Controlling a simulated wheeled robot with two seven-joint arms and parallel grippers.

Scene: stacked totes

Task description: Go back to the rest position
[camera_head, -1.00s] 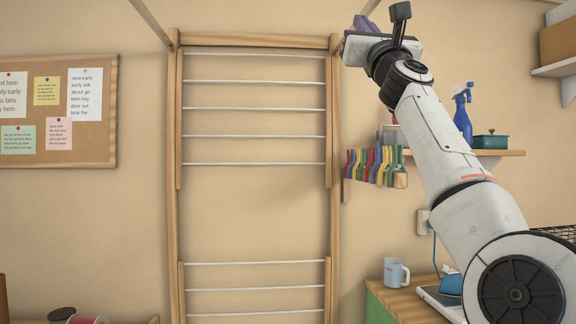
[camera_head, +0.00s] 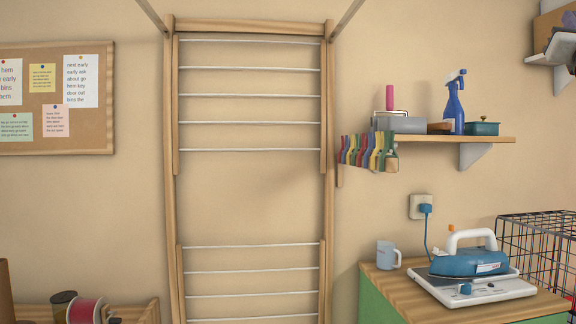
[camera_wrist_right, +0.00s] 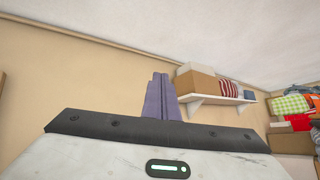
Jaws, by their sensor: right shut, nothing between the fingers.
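My right gripper (camera_head: 558,24) shows only in part at the top right edge of the head view, in front of the wall shelf there. In the right wrist view its purple fingers (camera_wrist_right: 160,97) point up and lie together, with nothing held between them. They are apart from the wall and shelf behind them. My left gripper is in neither current view.
A wooden drying rack (camera_head: 330,200) with white rods stands against the wall. To its right are a shelf (camera_head: 470,140) with a spray bottle (camera_head: 453,108), and a cabinet (camera_head: 392,284) with an iron (camera_head: 468,262) and mug (camera_head: 388,254). A wire basket (camera_head: 540,255) is at right.

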